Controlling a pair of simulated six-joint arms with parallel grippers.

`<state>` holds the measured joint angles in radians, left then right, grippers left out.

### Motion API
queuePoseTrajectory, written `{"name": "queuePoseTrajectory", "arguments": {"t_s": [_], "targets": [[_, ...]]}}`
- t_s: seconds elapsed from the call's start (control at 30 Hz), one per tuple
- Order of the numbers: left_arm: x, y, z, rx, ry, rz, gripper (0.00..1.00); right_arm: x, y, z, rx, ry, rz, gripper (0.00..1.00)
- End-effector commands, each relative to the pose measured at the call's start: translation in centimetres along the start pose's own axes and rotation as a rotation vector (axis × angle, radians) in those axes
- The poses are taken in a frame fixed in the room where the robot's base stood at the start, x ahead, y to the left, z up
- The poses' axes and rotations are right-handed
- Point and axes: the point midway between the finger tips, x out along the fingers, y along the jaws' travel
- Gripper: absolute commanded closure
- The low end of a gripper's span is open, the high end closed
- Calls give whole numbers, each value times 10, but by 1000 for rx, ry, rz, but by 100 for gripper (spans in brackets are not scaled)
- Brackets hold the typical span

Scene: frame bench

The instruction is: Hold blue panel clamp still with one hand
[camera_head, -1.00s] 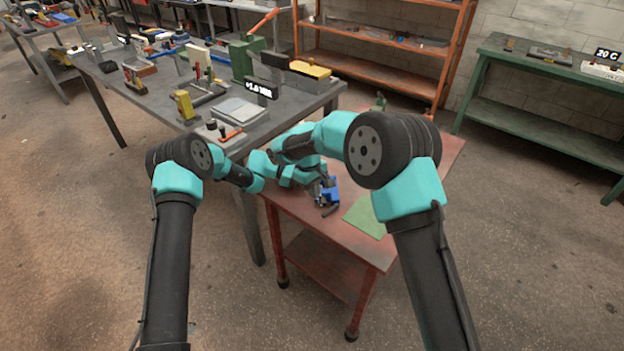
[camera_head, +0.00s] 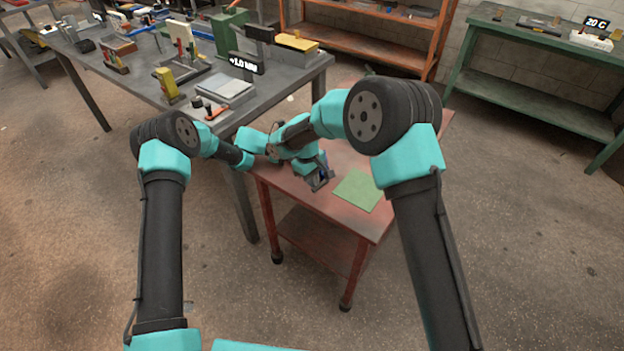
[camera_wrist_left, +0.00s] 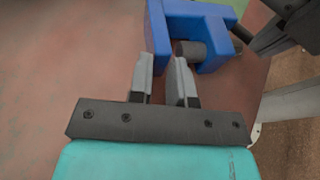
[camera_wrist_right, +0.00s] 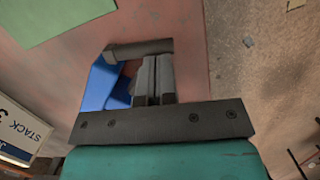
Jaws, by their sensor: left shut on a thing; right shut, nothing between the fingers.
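The blue panel clamp (camera_head: 323,175) is at the red table's front edge, mostly covered by my right gripper (camera_head: 318,184) in the head view. In the left wrist view the clamp (camera_wrist_left: 205,22) shows a blue frame with a dark round screw end. My left gripper (camera_wrist_left: 163,80) is shut on one blue leg of it. In the right wrist view the clamp (camera_wrist_right: 101,82) lies left of my right gripper (camera_wrist_right: 154,78), whose fingers are together and empty, close beside the clamp's dark bar (camera_wrist_right: 138,49). My left gripper's fingers are hidden in the head view.
The red table (camera_head: 290,187) carries a flat green sheet (camera_head: 356,190) right of the clamp. A grey bench (camera_head: 130,85) with several tools stands behind to the left.

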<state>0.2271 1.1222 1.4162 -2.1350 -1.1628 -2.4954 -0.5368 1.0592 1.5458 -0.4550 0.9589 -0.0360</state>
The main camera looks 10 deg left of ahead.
Motion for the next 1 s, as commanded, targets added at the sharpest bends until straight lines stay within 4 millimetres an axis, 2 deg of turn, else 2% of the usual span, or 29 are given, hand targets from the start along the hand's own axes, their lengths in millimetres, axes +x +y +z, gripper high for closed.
{"name": "queuePoseTrajectory", "arguments": {"t_s": [1.0], "targets": [[0, 0, 0, 0, 0, 0, 95, 2, -3, 10, -181, -2, 35, 100]]}}
